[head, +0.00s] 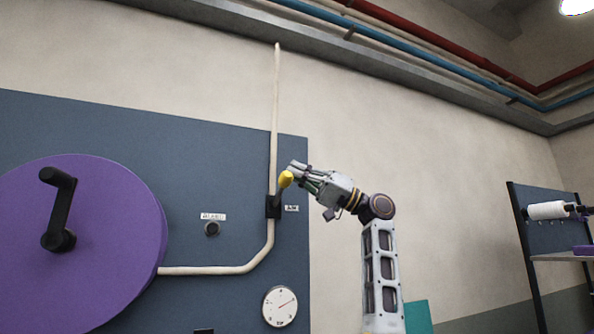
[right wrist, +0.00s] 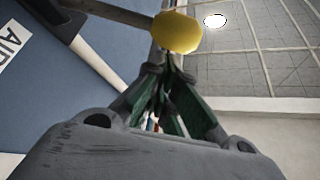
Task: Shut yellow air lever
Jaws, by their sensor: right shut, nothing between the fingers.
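The yellow air lever (head: 286,179) sticks up and to the right from a dark valve body (head: 273,206) on the pale vertical pipe, beside a small "AIR" label (head: 292,208). My right gripper (head: 294,169) is at the lever's yellow end, shut with nothing between the fingers. In the right wrist view the yellow knob (right wrist: 177,33) lies just past the closed fingertips (right wrist: 165,62), on a grey lever arm; I cannot tell whether they touch. The left gripper is not in view.
A large purple disc (head: 110,230) with a black crank (head: 60,210) is at the left of the blue panel. A gauge (head: 280,306) and black knob (head: 211,229) sit nearby. A shelf rack (head: 560,256) stands far right.

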